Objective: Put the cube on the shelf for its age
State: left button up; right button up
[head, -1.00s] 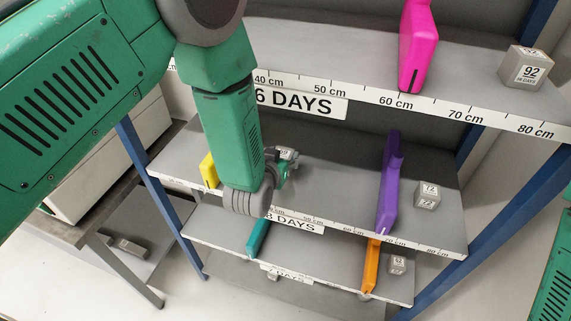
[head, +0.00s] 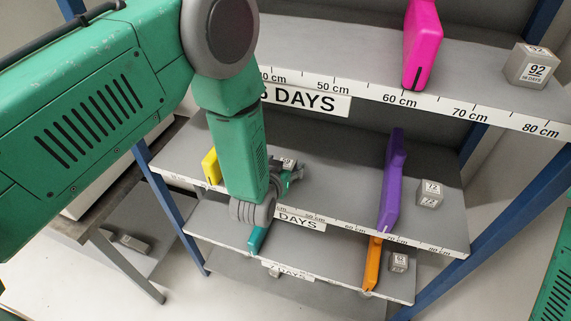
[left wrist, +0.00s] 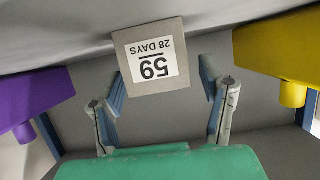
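A grey cube (left wrist: 150,55) with a white label, "59" and "28 DAYS", shows upside down in the left wrist view. In the head view it (head: 288,162) is on the middle shelf (head: 330,190), partly hidden by my left gripper (head: 292,176). In the left wrist view my left gripper's fingers (left wrist: 165,95) stand apart, with the cube between and just beyond the tips. A gap shows at the right finger; the left finger is very close to the cube. Whether they touch I cannot tell. The middle shelf's label, partly hidden, reads "DAYS". My right gripper is not in view.
A yellow divider (head: 211,167) and a purple divider (head: 392,185) flank the cube. Another cube (head: 430,193) sits right of the purple one. The upper shelf holds a pink divider (head: 421,45) and a "92" cube (head: 530,68). Teal (head: 257,239) and orange (head: 373,265) dividers are below.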

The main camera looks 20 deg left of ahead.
pick_arm(q)
jog(key=shift+r, duration=0.1)
jog(key=v, duration=1.2)
jog(key=s+a+f+g, duration=0.3)
jog(key=s+f+g, duration=0.1)
jog(key=s, duration=0.4)
jog(key=s+a+f+g, duration=0.4)
jog(key=s+f, duration=0.2)
jog(key=s, duration=0.3)
jog(key=s+a+f+g, duration=0.4)
jog(key=s+g, duration=0.1)
jog(key=s, duration=0.4)
jog(key=shift+a+f+b, duration=0.25)
jog(key=shift+f+b, duration=0.15)
jog(key=shift+b, duration=0.05)
jog(key=shift+d, duration=0.1)
